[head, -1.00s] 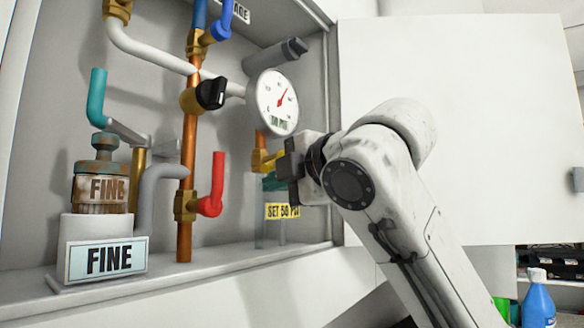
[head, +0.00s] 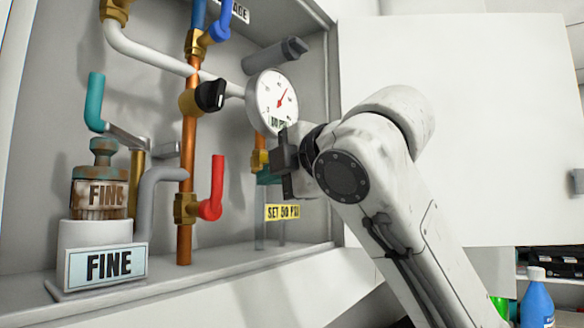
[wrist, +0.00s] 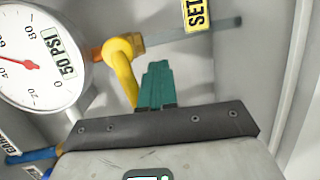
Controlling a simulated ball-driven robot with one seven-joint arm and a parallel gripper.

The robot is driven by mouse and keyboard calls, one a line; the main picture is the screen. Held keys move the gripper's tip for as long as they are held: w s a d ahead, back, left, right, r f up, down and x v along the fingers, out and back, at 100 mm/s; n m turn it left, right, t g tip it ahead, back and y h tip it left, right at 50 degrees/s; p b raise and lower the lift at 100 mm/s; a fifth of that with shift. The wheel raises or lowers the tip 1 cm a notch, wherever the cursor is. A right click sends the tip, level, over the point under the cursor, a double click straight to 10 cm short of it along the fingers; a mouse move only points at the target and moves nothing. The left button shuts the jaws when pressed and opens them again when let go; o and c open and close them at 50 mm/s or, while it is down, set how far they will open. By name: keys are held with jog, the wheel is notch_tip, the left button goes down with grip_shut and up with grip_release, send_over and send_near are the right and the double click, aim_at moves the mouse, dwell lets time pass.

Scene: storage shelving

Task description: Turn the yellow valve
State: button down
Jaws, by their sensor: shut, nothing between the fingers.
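The yellow valve (wrist: 122,62) has a curved yellow handle on an orange-brown pipe fitting. In the wrist view the handle bends down beside the left edge of my gripper (wrist: 157,72), whose teal fingers are together and empty. I cannot tell whether they touch the handle. In the head view my gripper (head: 268,178) is inside the cabinet, below the gauge. Only a bit of the yellow valve (head: 258,160) shows there, mostly hidden behind my wrist.
The round pressure gauge (head: 272,101) is just above my wrist. A red lever (head: 215,188), a copper pipe (head: 186,155) and a "FINE" block (head: 104,265) stand left. The "SET 50 PSI" label (head: 282,212) is below. The white cabinet door (head: 465,125) is open at right.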

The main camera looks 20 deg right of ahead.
jog(key=shift+s+a+r, duration=0.15)
jog(key=shift+a+r, duration=0.1)
jog(key=shift+r, duration=0.2)
jog(key=shift+r+p, duration=0.15)
jog(key=shift+p, duration=0.2)
